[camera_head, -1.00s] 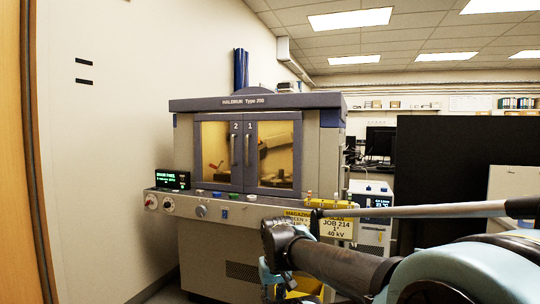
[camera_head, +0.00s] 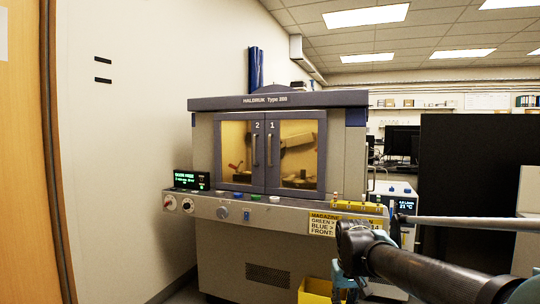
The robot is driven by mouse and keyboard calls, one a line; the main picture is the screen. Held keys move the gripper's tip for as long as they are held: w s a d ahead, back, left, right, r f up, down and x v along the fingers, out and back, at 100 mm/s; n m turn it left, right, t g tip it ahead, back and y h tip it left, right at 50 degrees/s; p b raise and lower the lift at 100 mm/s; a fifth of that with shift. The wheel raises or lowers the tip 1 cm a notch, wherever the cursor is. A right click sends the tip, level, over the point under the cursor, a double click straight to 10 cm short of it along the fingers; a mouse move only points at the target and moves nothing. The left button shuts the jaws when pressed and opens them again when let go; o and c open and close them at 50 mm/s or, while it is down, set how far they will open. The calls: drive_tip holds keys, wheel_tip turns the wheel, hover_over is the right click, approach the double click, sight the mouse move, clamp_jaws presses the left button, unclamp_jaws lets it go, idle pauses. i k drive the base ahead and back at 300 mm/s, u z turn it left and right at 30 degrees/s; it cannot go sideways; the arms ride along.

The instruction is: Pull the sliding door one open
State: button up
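Sliding door one (camera_head: 297,152), marked "1", is the right glazed door on the front of the grey machine, with a vertical bar handle (camera_head: 270,150) at its left edge. It stands beside door two (camera_head: 236,152), marked "2", and the two meet at the middle, so they look shut. My dark arm reaches in from the lower right. My gripper (camera_head: 345,285) hangs low in front of the machine's right front, below the front panel and apart from the door handles. Its fingers are small and partly hidden, so I cannot tell their opening.
A control ledge (camera_head: 240,210) with knobs and buttons juts out below the doors. A small green display (camera_head: 191,180) stands at its left end. A yellow bin (camera_head: 315,292) is on the floor near my gripper. A black panel (camera_head: 470,180) stands at the right.

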sight(273, 137)
drive_tip(key=z, duration=0.05)
drive_tip(key=i, duration=1)
drive_tip(key=u, duration=0.05)
